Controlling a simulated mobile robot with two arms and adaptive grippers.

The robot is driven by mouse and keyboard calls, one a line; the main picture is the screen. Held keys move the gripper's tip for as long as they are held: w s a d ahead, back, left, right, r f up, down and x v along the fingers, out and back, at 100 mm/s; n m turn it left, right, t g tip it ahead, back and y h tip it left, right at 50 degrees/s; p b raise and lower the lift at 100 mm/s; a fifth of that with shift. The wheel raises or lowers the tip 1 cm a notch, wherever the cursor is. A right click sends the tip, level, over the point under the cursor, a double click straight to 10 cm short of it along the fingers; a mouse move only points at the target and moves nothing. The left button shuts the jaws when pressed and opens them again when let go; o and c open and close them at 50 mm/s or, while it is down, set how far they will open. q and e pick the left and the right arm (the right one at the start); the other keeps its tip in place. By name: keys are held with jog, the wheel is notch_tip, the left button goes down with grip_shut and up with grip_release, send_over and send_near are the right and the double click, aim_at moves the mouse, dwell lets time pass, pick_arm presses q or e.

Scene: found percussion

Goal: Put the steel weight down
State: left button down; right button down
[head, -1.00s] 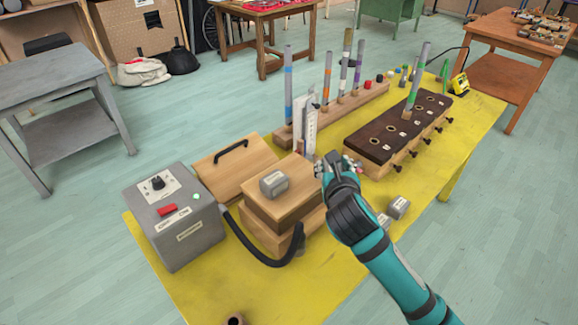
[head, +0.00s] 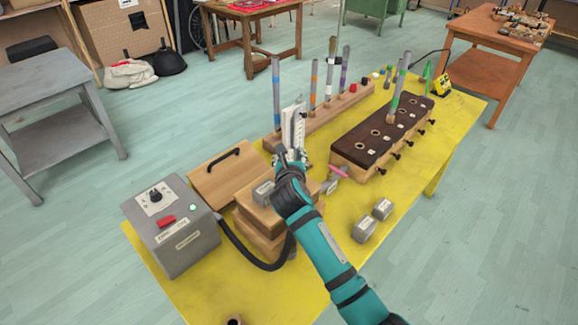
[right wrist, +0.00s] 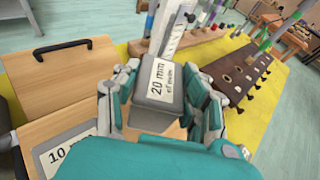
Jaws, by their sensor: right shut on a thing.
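My right gripper (head: 290,158) is above the far part of the stacked wooden box (head: 262,226). In the right wrist view its fingers (right wrist: 163,95) are closed on both sides of a grey steel weight (right wrist: 158,92) with a "20 mm" label. The head view mostly hides this held weight behind the gripper. Another grey weight (head: 263,192) sits on the box top, partly behind my arm; its "10 mm" label (right wrist: 68,156) shows in the right wrist view. Two more grey weights (head: 365,230) (head: 383,208) stand on the yellow table to the right. My left gripper is not in view.
A grey control box (head: 172,228) with a black hose (head: 255,262) stands left of the wooden box. A white scale (head: 293,128) stands upright just behind the gripper. A dark-topped wooden block (head: 383,138) and a row of tubes stand farther back. The table's front right is clear.

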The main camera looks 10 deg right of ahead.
jog(key=shift+f, duration=1.25)
jog(key=shift+f, duration=0.1)
jog(key=c, duration=0.7)
grip_release()
jog(key=shift+f, duration=0.15)
jog(key=v, duration=1.2)
